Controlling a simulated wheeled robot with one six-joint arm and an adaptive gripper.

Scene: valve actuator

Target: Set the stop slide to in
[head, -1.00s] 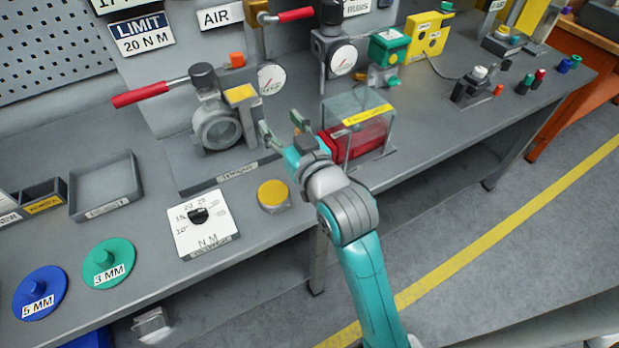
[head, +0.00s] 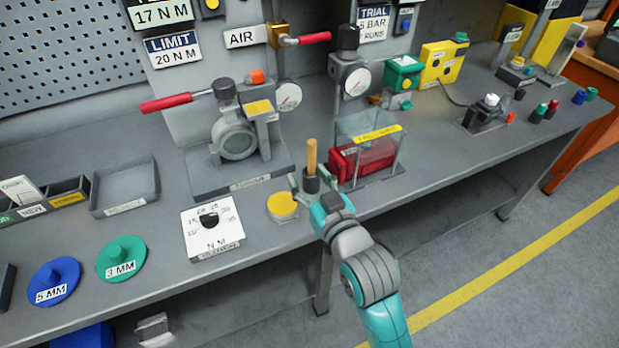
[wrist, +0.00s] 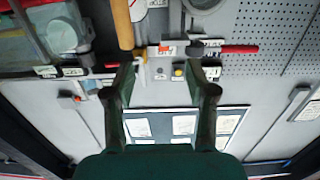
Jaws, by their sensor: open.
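I cannot make out a part marked as the stop slide. The valve actuator (head: 234,138) stands on a grey base plate at the bench's middle, with a yellow-topped block (head: 258,110) and an orange knob (head: 257,76) at its right. My gripper (head: 312,183) is to the right of the actuator and in front of it, near the bench's front edge. In the wrist view the two fingers (wrist: 161,76) are apart with nothing between them. A wooden handle (head: 311,157) rises upright at the gripper in the head view; whether they touch is unclear.
A clear cover (head: 369,127) over a red block (head: 362,158) stands just right of my gripper. A yellow button (head: 282,206) and the white N M dial plate (head: 212,228) lie to its left. Red-handled levers (head: 180,102) stick out above the bench. An empty grey tray (head: 125,186) lies left.

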